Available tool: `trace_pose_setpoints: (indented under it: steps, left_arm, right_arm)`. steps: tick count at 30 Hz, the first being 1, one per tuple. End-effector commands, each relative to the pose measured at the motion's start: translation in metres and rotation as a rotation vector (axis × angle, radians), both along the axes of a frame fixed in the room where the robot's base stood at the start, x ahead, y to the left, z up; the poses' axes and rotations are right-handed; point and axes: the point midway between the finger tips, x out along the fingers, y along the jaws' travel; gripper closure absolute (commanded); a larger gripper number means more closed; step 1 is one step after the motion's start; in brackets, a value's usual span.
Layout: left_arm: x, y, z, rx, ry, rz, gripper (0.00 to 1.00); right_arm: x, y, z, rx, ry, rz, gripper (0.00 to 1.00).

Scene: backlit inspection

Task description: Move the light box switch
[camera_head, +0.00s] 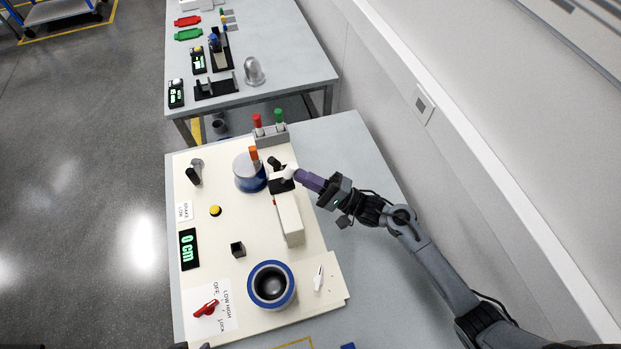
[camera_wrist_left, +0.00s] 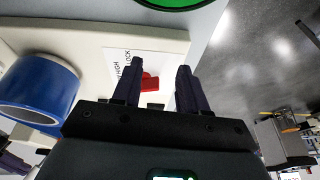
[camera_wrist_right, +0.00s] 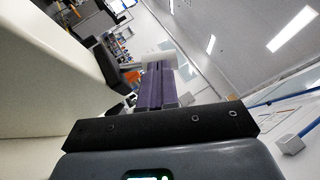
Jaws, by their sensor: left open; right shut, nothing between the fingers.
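A red rotary switch (camera_head: 206,308) sits on a white label plate marked OFF, LOW, HIGH and LOCK, at the lower left of the cream panel (camera_head: 225,250). In the left wrist view the red switch (camera_wrist_left: 150,82) shows between the fingers of my left gripper (camera_wrist_left: 160,68), which is open; I cannot tell whether they touch it. My right gripper (camera_head: 295,173) is shut and empty, its tips by a white knob and black part at the end of a cream arm (camera_head: 290,218). Its closed fingers (camera_wrist_right: 158,66) also show in the right wrist view.
A blue-rimmed cup (camera_head: 271,285) stands right of the switch, with a white lever (camera_head: 318,279) beside it. A green display (camera_head: 188,249) reads 0 cm. A blue-white round container (camera_head: 250,172) and a rack (camera_head: 270,135) stand farther back. The table's right side is mostly clear.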

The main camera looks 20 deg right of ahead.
Motion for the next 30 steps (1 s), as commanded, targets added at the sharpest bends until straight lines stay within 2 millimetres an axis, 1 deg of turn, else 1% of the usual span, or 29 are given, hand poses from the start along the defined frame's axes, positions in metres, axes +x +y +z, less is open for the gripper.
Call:
trace_pose_setpoints:
  steps: [8, 11, 15, 22, 26, 30]
  left_arm:
    - [0.000, 0.000, 0.000, 0.000, 0.001, 0.000, 0.57]
    - [0.000, -0.001, 0.004, -0.002, 0.001, 0.001, 0.57]
    - [0.000, -0.002, 0.014, -0.006, 0.002, 0.004, 0.57]
    - [0.000, -0.003, 0.022, -0.013, 0.001, 0.008, 0.57]
    - [0.000, -0.003, 0.033, -0.013, 0.001, 0.008, 0.57]
    - [0.000, -0.003, 0.053, -0.012, 0.002, 0.008, 0.57]
  right_arm:
    - [0.000, 0.000, 0.000, -0.001, 0.000, 0.000, 1.00]
    - [0.000, 0.000, 0.002, -0.012, 0.002, 0.000, 1.00]
    - [0.000, 0.002, 0.006, -0.043, 0.005, 0.000, 1.00]
    - [0.000, 0.003, 0.007, -0.072, 0.007, 0.000, 1.00]
    - [0.000, 0.005, 0.011, -0.104, 0.013, 0.001, 1.00]
    - [0.001, 0.008, 0.018, -0.166, 0.018, 0.001, 1.00]
